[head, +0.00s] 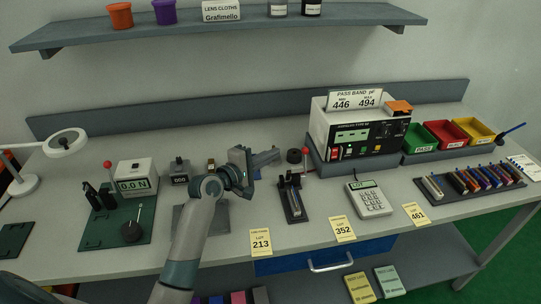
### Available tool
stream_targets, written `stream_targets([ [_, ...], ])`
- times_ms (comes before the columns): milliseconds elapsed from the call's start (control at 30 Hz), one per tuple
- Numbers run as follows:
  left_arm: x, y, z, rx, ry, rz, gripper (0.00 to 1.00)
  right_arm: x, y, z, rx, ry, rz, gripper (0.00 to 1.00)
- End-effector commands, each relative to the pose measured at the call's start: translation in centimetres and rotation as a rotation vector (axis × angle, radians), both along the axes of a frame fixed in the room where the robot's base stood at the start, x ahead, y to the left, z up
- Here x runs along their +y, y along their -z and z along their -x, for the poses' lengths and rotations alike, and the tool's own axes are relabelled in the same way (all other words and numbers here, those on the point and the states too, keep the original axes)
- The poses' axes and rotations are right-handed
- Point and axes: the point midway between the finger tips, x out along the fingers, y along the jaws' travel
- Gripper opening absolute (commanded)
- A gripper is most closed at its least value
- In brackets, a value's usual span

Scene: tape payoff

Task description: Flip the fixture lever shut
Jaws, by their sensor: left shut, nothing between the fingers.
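The fixture (294,203) is a dark narrow base in the middle of the bench, with a pale strip-like part lying along it. Its lever has a red ball knob (292,155) and stands roughly upright at the fixture's far end. My left gripper (276,155) is shut and empty, pointing right, just left of the red knob. A small gap seems to lie between them, but I cannot tell for sure whether they touch. My left arm covers part of the bench left of the fixture. My right gripper is not in view.
A second red-knobbed lever stands by the force gauge (136,178) at left. A calculator-like keypad (370,199) and a rack of coloured parts (473,182) are to the right. Lot cards line the front edge.

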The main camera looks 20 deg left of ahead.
Motion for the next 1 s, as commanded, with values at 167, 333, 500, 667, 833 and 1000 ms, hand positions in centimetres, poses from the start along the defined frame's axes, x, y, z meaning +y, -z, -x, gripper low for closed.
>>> stream_targets([
  [167,-1.0,0.1,-2.7,0.001,0.001,0.002,0.00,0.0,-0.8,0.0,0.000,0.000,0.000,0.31],
  [333,-1.9,0.6,-5.1,0.001,0.002,0.002,0.00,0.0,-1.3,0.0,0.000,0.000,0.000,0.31],
  [500,-2.5,1.0,-7.1,0.001,0.001,0.002,0.00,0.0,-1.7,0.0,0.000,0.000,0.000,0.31],
  [667,-4.0,0.4,-6.1,0.001,0.001,0.001,0.00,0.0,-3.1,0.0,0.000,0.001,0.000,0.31],
  [833,-5.1,0.2,-5.2,0.001,0.002,0.002,0.00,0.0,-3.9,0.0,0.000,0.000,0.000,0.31],
  [1000,-5.6,0.1,-4.8,0.000,0.000,0.000,0.00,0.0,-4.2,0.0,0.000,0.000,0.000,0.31],
])
